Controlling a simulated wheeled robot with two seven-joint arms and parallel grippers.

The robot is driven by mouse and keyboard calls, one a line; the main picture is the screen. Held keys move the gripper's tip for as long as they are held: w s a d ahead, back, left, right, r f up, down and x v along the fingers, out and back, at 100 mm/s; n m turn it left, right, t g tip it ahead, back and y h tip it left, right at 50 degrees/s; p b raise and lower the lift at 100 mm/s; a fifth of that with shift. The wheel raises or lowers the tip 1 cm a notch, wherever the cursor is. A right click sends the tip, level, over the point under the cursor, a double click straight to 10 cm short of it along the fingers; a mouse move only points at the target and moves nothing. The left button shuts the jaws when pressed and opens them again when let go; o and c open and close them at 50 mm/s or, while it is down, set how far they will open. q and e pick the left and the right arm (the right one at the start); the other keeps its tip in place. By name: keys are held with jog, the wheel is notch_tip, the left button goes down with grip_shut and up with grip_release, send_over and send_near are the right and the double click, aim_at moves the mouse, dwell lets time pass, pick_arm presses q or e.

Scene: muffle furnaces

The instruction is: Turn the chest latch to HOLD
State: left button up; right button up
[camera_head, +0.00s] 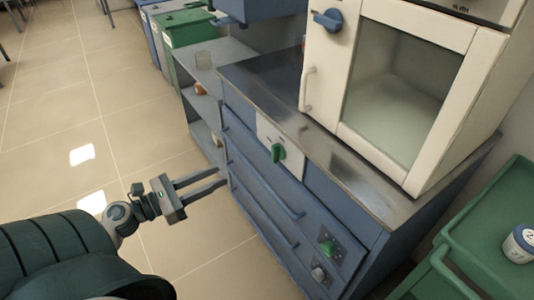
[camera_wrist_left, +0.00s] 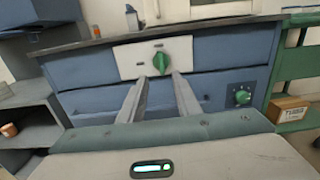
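The chest latch looks like a green knob (camera_head: 277,152) on a white plate (camera_head: 266,131) on the front of the blue chest of drawers (camera_head: 262,185). In the left wrist view the green knob (camera_wrist_left: 161,62) sits just beyond the fingertips, between them in the picture, its grip close to upright. Any marks on the plate are too small to read. My left gripper (camera_head: 222,177) is open and empty, in front of the chest, apart from the knob. Its two fingers also show in the left wrist view (camera_wrist_left: 159,80). My right gripper is not in view.
A cream furnace (camera_head: 365,150) with a blue knob (camera_head: 328,19) stands on the chest's metal top. Lower right on the chest is a panel with another green knob (camera_head: 327,246). A green cart (camera_head: 480,215) stands at right, grey shelves (camera_head: 200,85) at left. The left floor is clear.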

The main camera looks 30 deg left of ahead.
aim_at(272, 150)
pick_arm(q)
jog(key=shift+s+r, duration=0.1)
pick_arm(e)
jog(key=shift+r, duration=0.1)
